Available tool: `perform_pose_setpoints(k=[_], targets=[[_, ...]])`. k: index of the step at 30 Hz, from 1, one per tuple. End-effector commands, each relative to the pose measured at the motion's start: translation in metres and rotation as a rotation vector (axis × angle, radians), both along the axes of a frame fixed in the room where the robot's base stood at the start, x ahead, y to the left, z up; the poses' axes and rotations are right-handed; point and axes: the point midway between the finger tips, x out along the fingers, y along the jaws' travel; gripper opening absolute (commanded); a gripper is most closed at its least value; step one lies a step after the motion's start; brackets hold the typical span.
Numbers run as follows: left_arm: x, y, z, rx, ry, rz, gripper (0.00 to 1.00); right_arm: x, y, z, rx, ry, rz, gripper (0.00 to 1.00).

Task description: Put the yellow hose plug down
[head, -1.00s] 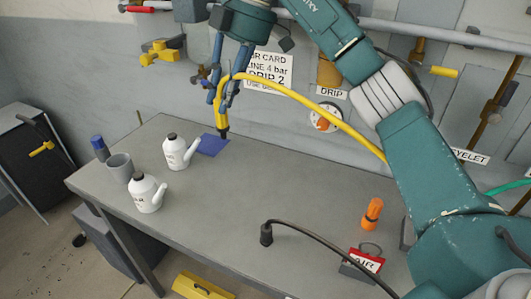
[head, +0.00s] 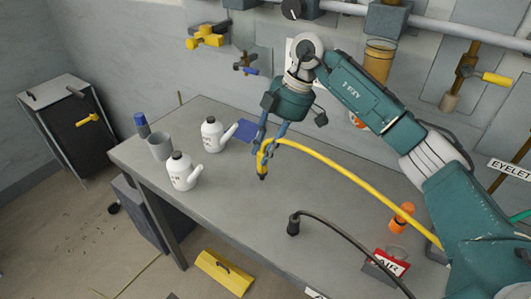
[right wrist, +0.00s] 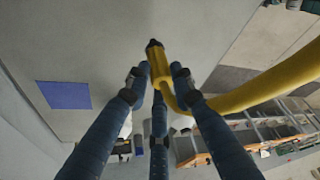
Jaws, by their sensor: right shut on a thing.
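The yellow hose plug (head: 264,160), with a black tip, hangs tip-down over the workbench (head: 225,205). My right gripper (head: 271,146) is shut on it. In the right wrist view the plug (right wrist: 158,62) sits between the fingertips, and its yellow hose (right wrist: 265,90) bends away to the right. In the head view the hose (head: 345,178) arcs right toward my arm. I cannot tell whether the tip touches the bench. A blue square (head: 246,130) lies on the bench beyond the plug; it also shows in the right wrist view (right wrist: 64,95). My left gripper is not in view.
Two white spouted bottles (head: 213,135) (head: 182,172), a grey cup (head: 160,146) and a blue-topped container (head: 141,124) stand left. A black hose with a dark end (head: 293,226), an orange item (head: 402,217) and a red AIR sign (head: 391,262) are right. The bench middle is clear.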

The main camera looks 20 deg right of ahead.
Motion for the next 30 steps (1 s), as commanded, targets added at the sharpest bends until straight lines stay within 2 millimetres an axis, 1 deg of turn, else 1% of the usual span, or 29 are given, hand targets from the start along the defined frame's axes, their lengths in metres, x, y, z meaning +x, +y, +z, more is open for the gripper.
perform_pose_setpoints(k=[1,4,12,13,15,25,28,30], targets=[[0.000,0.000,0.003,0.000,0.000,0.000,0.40,-0.001,0.000,-0.008,-0.001,0.004,-0.001,0.00],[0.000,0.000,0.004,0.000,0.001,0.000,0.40,0.000,0.000,-0.017,0.000,0.001,-0.001,0.00],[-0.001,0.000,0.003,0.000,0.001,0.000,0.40,0.000,0.000,-0.019,0.000,0.000,0.000,0.00],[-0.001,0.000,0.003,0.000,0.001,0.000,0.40,0.000,0.000,-0.019,-0.001,0.001,-0.001,0.29],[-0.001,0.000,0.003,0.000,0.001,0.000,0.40,0.000,0.000,-0.018,-0.001,0.000,0.000,0.43],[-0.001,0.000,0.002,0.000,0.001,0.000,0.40,0.000,0.000,-0.016,0.000,-0.001,0.000,0.43],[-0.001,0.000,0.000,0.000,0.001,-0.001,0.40,0.001,-0.004,-0.009,-0.001,-0.004,-0.001,0.43],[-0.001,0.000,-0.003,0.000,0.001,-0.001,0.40,0.000,-0.007,0.001,-0.001,-0.004,-0.001,0.43]])
